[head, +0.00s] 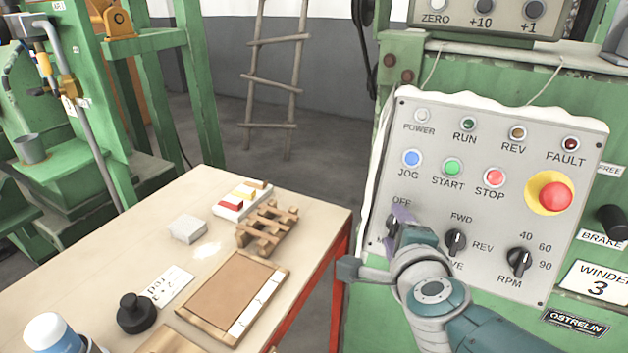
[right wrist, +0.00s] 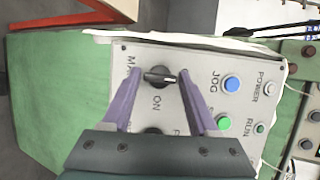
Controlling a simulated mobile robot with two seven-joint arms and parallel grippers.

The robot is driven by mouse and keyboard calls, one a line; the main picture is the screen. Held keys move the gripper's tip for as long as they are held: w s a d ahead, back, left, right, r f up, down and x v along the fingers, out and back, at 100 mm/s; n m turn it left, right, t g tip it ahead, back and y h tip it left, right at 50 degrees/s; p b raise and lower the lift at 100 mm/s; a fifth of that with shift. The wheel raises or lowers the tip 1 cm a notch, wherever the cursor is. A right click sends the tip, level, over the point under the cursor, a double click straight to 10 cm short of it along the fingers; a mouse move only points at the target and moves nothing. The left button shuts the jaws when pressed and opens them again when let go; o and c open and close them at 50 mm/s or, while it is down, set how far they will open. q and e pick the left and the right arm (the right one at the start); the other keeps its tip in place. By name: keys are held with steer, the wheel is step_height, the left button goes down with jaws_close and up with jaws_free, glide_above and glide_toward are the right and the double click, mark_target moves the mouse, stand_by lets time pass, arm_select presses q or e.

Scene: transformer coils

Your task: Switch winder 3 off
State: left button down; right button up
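The grey-white control panel (head: 560,245) of winder 3 faces me at the right. Its main switch is a black knob (head: 392,222) at the lower left, with OFF above it; it also shows in the right wrist view (right wrist: 158,77). There its white mark points right, towards the JOG side, and ON is printed below it. My right gripper (head: 401,222) is at the knob, with purple fingers apart on either side of it (right wrist: 160,76). I cannot tell whether they touch it. My left gripper is out of view.
Beside the main knob are an FWD/REV knob (head: 455,242) and an RPM knob (head: 519,261). Above are the JOG (head: 411,158), START (head: 453,167) and STOP (head: 494,177) buttons and a red emergency stop (head: 556,196). A workbench (head: 190,262) with small items stands left.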

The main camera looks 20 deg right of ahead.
steer(key=o, duration=0.3)
steer(key=shift+s+a+r, duration=0.1)
steer(key=shift+s+r, duration=0.05)
steer(key=shift+s, duration=0.1)
steer(key=p+v, duration=0.4)
steer(key=v, duration=0.5)
steer(key=shift+s, duration=0.15)
